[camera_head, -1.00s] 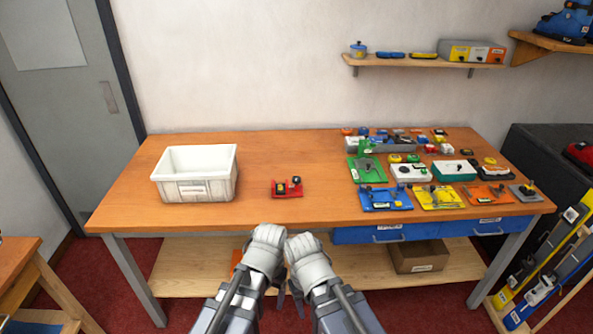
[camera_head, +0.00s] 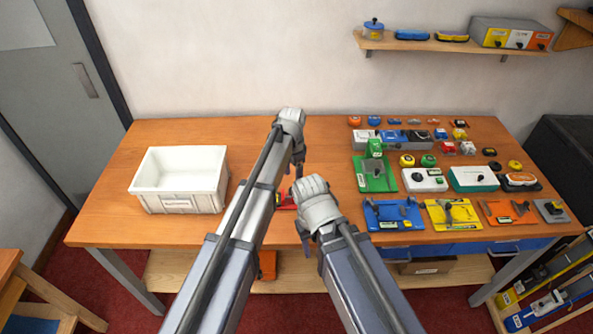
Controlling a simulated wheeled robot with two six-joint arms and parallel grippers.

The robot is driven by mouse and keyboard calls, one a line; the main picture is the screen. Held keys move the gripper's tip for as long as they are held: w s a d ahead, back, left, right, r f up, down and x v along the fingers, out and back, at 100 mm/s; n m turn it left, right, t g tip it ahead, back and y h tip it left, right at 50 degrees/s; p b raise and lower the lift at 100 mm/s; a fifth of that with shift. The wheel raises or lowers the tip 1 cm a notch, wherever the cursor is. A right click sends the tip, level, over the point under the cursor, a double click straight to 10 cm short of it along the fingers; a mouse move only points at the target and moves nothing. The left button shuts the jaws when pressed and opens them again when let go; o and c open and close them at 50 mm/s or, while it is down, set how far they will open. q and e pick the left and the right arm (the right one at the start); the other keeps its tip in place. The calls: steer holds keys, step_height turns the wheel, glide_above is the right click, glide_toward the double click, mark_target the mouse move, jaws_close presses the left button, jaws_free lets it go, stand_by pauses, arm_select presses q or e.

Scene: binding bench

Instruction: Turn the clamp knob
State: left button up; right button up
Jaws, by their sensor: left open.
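A small red fixture (camera_head: 284,201) with black parts stands on the bench near its front middle. My arms cover most of it, and I cannot tell whether it carries the clamp knob. My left gripper (camera_head: 298,165) is open, reaching over the bench beyond the red fixture. My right gripper (camera_head: 306,238) is at the front edge, just right of the red fixture; its fingers are mostly hidden behind the wrist. Several coloured fixtures with knobs and levers stand at the right, among them a green one (camera_head: 374,180), a blue one (camera_head: 393,217) and a yellow one (camera_head: 452,214).
A white bin (camera_head: 180,206) stands on the left of the bench (camera_head: 110,205). The wooden surface between the bin and the fixtures is mostly clear apart from my arms. A wall shelf (camera_head: 430,43) holds small items above the back right.

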arm_select(q)
steer(key=shift+w+d+r, duration=0.1)
steer(key=shift+w+d, duration=0.05)
steer(key=shift+w, duration=0.7)
steer(key=shift+s, duration=0.2)
arm_select(e)
steer(key=shift+w, duration=0.25)
arm_select(q)
steer(key=shift+w+f+b, duration=0.1)
steer(key=shift+f+b, duration=0.8)
steer(key=shift+b, duration=0.05)
step_height(320, 180, down, 6)
steer(key=b, duration=0.6)
arm_select(e)
step_height(320, 180, down, 8)
steer(key=shift+r, duration=0.25)
arm_select(q)
steer(key=shift+r, duration=0.1)
arm_select(e)
steer(key=shift+d, duration=0.1)
arm_select(q)
jaws_close()
